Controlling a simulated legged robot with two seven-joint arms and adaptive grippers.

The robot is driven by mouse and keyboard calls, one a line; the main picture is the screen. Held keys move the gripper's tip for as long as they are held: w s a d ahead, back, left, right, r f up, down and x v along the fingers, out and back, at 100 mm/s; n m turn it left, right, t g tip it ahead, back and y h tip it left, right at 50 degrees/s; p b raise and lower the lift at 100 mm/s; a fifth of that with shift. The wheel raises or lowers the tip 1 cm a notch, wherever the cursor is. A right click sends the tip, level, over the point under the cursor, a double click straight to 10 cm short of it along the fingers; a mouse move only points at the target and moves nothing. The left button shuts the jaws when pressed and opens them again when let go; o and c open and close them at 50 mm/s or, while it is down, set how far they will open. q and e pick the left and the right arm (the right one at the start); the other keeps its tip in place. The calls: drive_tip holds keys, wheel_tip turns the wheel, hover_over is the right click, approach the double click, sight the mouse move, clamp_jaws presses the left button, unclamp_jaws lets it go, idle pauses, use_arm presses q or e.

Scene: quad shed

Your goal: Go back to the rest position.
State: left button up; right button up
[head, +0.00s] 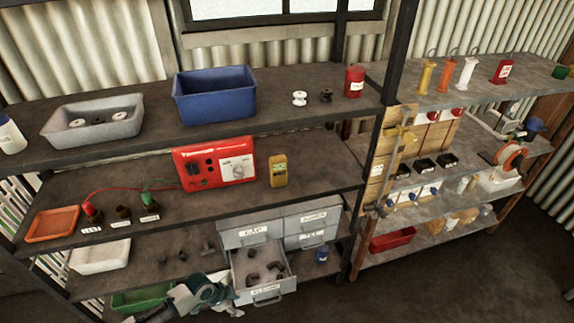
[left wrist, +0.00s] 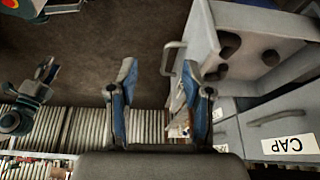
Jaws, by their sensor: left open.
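My left gripper (head: 205,292) is low in the head view, just left of the open drawer (head: 266,293). In the left wrist view its two blue-sided fingers (left wrist: 158,85) stand apart with nothing between them. The drawer and its handle lie to the right of the fingers in that view, with no contact visible. A grey-teal jointed part (left wrist: 25,105) at the left of the wrist view looks like my right gripper; its jaws are too small to judge. The head view does not show my right gripper.
The open drawer holds several dark fittings and juts from the grey drawer cabinet (head: 245,236). A green tray (head: 142,299) lies close left of the left gripper. Shelves above hold a blue bin (head: 214,95) and a red case (head: 214,163). Floor (head: 440,290) at lower right is clear.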

use_arm(q)
drive_tip(key=s+d+f+n+t+p, duration=0.1)
drive_tip(key=s+f+n, duration=0.25)
drive_tip(key=f, duration=0.35)
drive_tip(key=s+d+f+n+t, duration=0.1)
drive_tip(key=s+d+f+n, duration=0.15)
drive_tip(key=s+f, duration=0.4)
drive_tip(key=s+a+f+n+g+y, duration=0.1)
drive_tip(key=s+a+f+n+y, duration=0.1)
drive_tip(key=s+f, duration=0.3)
drive_tip(key=s+a+f+n+g+y, duration=0.1)
drive_tip(key=s+a+f+n, duration=0.3)
drive_tip(key=s, duration=1)
wheel_tip(320, 180, down, 2)
drive_tip(key=shift+a+f+y+p, duration=0.25)
drive_tip(key=shift+a+y+p, duration=0.25)
drive_tip(key=shift+a, duration=0.3)
use_arm(e)
drive_tip(key=s+f, duration=0.2)
drive_tip(key=f, duration=0.1)
drive_tip(key=s+f, duration=0.1)
drive_tip(key=shift+d+f, duration=0.25)
drive_tip(key=shift+f, duration=0.1)
use_arm(q)
drive_tip(key=shift+s, duration=0.1)
